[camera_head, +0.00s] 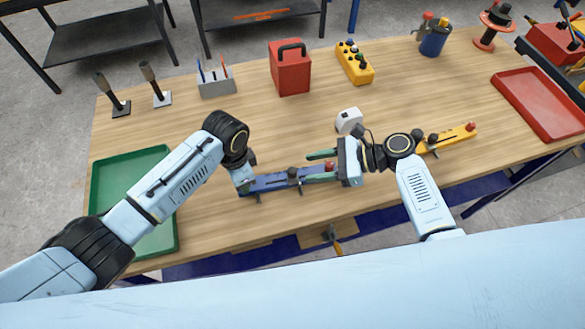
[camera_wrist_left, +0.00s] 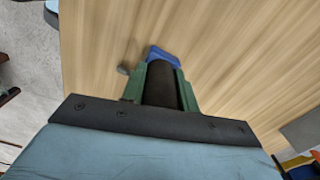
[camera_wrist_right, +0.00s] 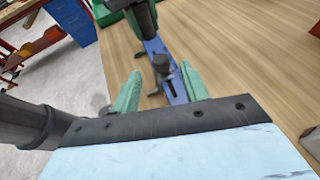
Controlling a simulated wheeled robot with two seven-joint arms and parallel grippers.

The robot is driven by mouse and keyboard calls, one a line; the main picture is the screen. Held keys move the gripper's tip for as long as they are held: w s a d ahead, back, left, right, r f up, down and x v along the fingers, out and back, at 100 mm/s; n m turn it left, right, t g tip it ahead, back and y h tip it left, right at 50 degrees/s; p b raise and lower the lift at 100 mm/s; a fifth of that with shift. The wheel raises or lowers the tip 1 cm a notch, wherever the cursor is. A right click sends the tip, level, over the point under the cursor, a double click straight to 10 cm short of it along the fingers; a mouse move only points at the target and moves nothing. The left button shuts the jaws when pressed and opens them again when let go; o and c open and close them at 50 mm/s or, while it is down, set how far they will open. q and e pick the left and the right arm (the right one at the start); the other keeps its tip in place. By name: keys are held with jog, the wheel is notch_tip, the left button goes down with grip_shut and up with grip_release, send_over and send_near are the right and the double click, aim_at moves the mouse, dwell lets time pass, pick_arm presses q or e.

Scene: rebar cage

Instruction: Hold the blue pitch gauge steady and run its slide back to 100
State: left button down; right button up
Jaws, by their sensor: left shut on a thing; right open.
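The blue pitch gauge (camera_head: 268,183) lies along the table, left of the middle in the head view. It carries a dark slide knob (camera_head: 293,175) and a red piece (camera_head: 329,166) near its right end. My left gripper (camera_head: 245,184) is shut on the gauge's left end; the left wrist view shows green fingers (camera_wrist_left: 162,88) around a dark upright part, with blue gauge (camera_wrist_left: 163,56) beyond. My right gripper (camera_head: 315,167) is open, its fingers over the gauge's right part. In the right wrist view the knob (camera_wrist_right: 161,65) shows beyond and between the open fingers (camera_wrist_right: 158,92).
A yellow gauge-like tool (camera_head: 452,137) lies right of my right wrist. A green tray (camera_head: 125,170) is at the left and a red tray (camera_head: 540,103) at the right. A white device (camera_head: 348,121), red box (camera_head: 290,72) and yellow control box (camera_head: 354,63) stand behind.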

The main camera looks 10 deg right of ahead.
aim_at(294, 170)
jog(key=x, duration=0.6)
jog(key=shift+a+f, duration=0.1)
jog(key=shift+a, duration=0.1)
grip_shut()
